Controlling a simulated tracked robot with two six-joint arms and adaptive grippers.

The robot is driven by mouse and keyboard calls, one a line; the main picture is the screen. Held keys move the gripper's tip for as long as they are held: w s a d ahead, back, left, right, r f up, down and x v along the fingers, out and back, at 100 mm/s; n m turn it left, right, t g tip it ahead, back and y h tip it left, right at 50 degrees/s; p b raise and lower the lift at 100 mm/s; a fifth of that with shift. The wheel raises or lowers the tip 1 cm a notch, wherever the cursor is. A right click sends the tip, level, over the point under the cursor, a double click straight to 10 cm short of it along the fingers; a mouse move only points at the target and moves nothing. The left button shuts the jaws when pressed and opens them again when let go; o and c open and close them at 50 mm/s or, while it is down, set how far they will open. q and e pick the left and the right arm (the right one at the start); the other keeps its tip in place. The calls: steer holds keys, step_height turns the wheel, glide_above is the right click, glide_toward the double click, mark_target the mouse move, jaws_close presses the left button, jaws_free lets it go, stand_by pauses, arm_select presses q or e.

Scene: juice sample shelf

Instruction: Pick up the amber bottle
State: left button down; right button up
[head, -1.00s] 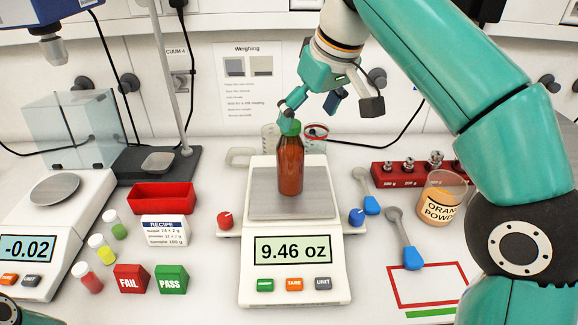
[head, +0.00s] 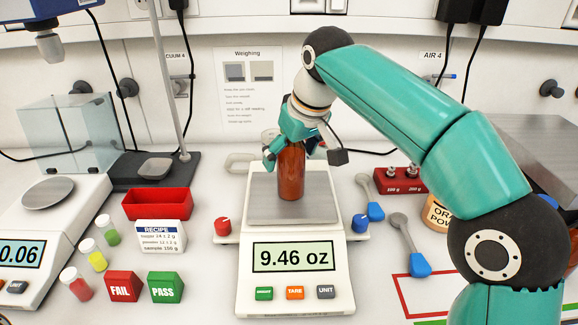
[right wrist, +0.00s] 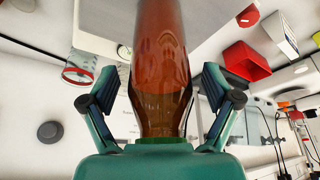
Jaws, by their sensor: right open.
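The amber bottle (head: 291,178) stands upright on the pan of the middle scale (head: 262,190), whose display reads 9.46 oz. My right gripper (head: 289,149) is at the bottle's upper part in the head view, and its fingers hide the cap there. In the right wrist view the amber bottle (right wrist: 160,60) runs between the two fingers of my right gripper (right wrist: 158,82). The fingers are open, with a gap on each side of the bottle. A green edge of the cap shows near the palm. My left gripper is not in view.
Scoops (head: 405,244), a red weight rack (head: 389,183) and an orange powder jar (head: 437,214) lie to the right.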

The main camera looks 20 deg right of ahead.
steer(key=c, duration=1.4)
steer(key=shift+r, duration=0.1)
steer(key=shift+c, duration=0.9)
steer(key=shift+r, duration=0.1)
